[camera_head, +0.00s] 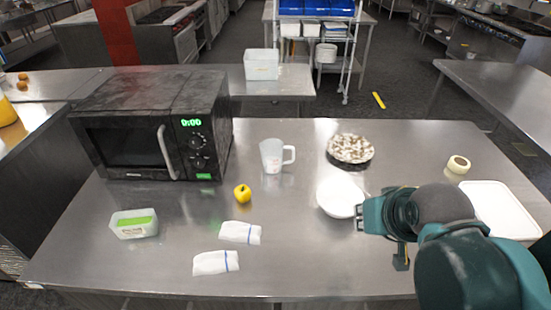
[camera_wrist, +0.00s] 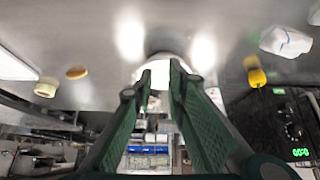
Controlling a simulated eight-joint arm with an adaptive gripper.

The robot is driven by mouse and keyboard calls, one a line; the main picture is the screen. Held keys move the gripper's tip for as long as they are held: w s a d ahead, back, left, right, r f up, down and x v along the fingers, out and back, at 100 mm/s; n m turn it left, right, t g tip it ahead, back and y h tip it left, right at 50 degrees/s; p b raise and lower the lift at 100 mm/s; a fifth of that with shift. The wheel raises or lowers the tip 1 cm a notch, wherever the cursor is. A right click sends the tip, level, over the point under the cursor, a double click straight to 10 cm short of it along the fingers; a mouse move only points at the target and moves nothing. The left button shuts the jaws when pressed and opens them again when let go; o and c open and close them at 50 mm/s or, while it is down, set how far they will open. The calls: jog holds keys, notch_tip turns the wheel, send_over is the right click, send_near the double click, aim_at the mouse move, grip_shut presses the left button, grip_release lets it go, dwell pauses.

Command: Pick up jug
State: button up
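The jug (camera_head: 272,156) is a clear, whitish measuring jug with its handle to the right. It stands upright near the middle of the steel table, right of the microwave. In the wrist view a pale shape (camera_wrist: 214,97), perhaps the jug, is partly covered by a finger. My gripper (camera_head: 361,216) is to the right of the jug and nearer the front, beside the white bowl (camera_head: 340,197). In the wrist view its two fingers (camera_wrist: 163,72) stand apart with nothing gripped between them. The gripper is not touching the jug.
The black microwave (camera_head: 150,130) stands left of the jug. A yellow apple-like item (camera_head: 242,193) lies in front, with two white cloths (camera_head: 240,233) nearer. A pie (camera_head: 350,149) sits right of the jug. A tape roll (camera_head: 458,164) and white tray (camera_head: 502,209) are at right.

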aim_at(278, 157)
jog(key=shift+w, duration=0.15)
jog(key=w+a+f+n+t+h+p, duration=0.1)
jog(key=w+a+n, duration=0.1)
jog(key=w+n, duration=0.65)
jog(key=w+a+f+n+t+h, duration=0.1)
jog(key=w+a+n, duration=0.1)
jog(key=w+n, duration=0.65)
jog(key=w+a+f+n+t+p, duration=0.1)
jog(key=w+a+f+n+t, duration=0.3)
jog(key=w+a+n, duration=0.6)
jog(key=shift+w+a+f+n, duration=0.6)
jog(key=shift+a+n, duration=1.15)
jog(key=shift+n, duration=1.85)
jog(key=shift+s+f, duration=0.15)
jog(key=shift+f, duration=0.05)
jog(key=shift+x, duration=1.25)
